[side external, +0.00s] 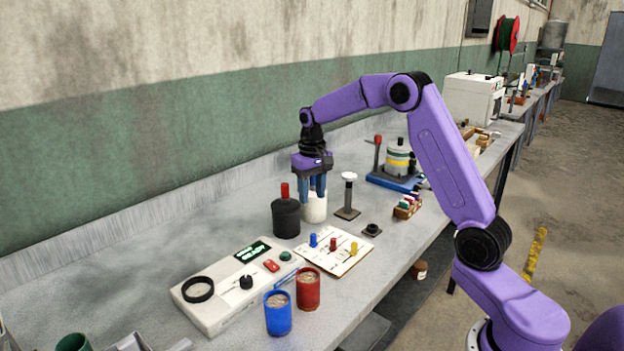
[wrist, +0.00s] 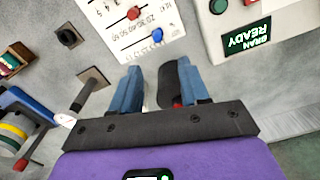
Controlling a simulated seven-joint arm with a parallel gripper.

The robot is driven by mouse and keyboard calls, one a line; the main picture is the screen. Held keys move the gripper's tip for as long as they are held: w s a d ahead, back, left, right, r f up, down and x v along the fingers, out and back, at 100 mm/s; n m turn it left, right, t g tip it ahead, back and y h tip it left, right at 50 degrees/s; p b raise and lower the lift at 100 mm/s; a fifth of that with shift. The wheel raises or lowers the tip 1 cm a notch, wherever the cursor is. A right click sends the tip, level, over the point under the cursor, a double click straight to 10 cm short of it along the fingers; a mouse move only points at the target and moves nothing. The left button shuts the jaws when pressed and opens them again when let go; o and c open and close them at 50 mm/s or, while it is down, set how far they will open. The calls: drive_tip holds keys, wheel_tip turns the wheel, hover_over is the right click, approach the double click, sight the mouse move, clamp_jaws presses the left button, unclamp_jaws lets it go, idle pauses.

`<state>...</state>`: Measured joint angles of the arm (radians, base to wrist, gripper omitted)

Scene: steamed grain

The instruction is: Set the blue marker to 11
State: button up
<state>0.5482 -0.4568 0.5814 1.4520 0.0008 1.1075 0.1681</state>
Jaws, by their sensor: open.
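The blue marker (side external: 313,240) is a small upright peg on the white scale board (side external: 352,266), near its back left edge. It also shows in the wrist view (wrist: 157,35), beside printed numbers; its exact reading is too small to tell. A red marker (side external: 333,244) and a yellow marker (side external: 354,249) stand on the same board. My gripper (side external: 312,192) is open, fingers pointing down, behind the board and above the white container (side external: 314,208). It is apart from the blue marker. In the wrist view the fingertips (wrist: 152,78) point toward the board.
A black canister with a red knob (side external: 286,217) stands close beside my gripper. A control box (side external: 235,288) with a green display reading READY lies left of the board. Blue (side external: 278,314) and red (side external: 308,290) cups stand in front. A post (side external: 348,196) stands to the right.

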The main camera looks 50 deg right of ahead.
drive_tip(key=shift+r, duration=1.8)
drive_tip(key=s+a+r+n, duration=0.2)
drive_tip(key=s+a+n, duration=0.6)
drive_tip(key=s+a, duration=0.9)
drive_tip(key=s+f+n, duration=0.2)
drive_tip(key=s+n, duration=0.1)
drive_tip(key=s, duration=0.7)
drive_tip(key=s+f+n, duration=0.2)
drive_tip(key=s+n, duration=0.2)
drive_tip(key=s, duration=0.7)
drive_tip(key=shift+s+d+n, duration=0.2)
drive_tip(key=shift+d+n, duration=0.1)
drive_tip(key=shift+d, duration=0.1)
